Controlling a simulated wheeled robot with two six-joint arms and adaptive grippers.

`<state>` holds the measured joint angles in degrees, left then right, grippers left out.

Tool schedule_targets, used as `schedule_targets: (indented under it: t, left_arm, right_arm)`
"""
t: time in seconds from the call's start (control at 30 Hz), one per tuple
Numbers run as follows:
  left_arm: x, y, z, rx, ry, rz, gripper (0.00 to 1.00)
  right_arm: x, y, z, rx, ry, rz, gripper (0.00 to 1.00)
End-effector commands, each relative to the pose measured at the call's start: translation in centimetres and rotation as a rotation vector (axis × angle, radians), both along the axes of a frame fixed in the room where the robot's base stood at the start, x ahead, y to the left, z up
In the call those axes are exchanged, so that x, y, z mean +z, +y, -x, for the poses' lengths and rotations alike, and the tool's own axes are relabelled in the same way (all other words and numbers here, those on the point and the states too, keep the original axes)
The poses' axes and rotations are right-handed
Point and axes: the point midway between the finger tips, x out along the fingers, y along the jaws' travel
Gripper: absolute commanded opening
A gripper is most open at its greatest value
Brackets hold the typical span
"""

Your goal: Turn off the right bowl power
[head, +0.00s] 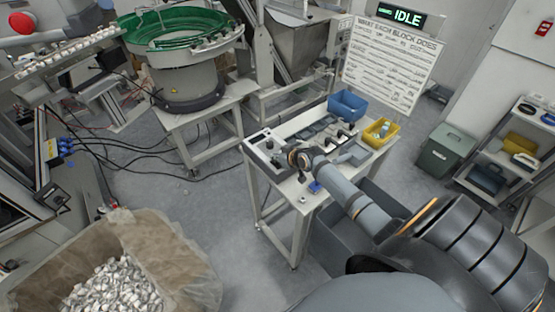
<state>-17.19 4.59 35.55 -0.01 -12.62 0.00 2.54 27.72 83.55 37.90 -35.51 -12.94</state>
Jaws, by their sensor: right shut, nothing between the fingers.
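A green-lined bowl feeder (176,78) stands on a white stand at the upper left. A small control box (258,137) with a dark display and knobs sits at the left end of a white bench (310,200). I cannot tell which control is the right bowl power. My right arm reaches in from the lower right, over the bench. My right gripper (279,160) is small in the picture, shut and empty, close to the control box. I cannot tell whether it touches a knob. My left gripper is not in view.
A blue bin (347,105) and a yellow bin (381,133) stand at the bench's far end. A lined box of white caps (115,285) is at lower left. Cables (120,150) lie on the floor. A sign reads IDLE (406,18).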

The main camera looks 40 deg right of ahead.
Motion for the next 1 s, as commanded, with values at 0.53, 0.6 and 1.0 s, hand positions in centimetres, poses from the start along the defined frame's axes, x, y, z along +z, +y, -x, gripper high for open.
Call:
schedule_targets:
  t: [0.53,0.6,1.0]
  left_arm:
    - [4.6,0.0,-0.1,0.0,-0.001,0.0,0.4]
    - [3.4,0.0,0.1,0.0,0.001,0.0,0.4]
    - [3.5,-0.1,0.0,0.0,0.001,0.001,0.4]
  right_arm:
    - [5.4,0.1,-0.9,-0.006,-0.002,-0.001,0.0]
    - [5.5,-0.2,0.4,-0.002,0.0,0.008,0.0]
    - [11.4,-0.4,4.9,-0.004,0.001,0.005,0.0]
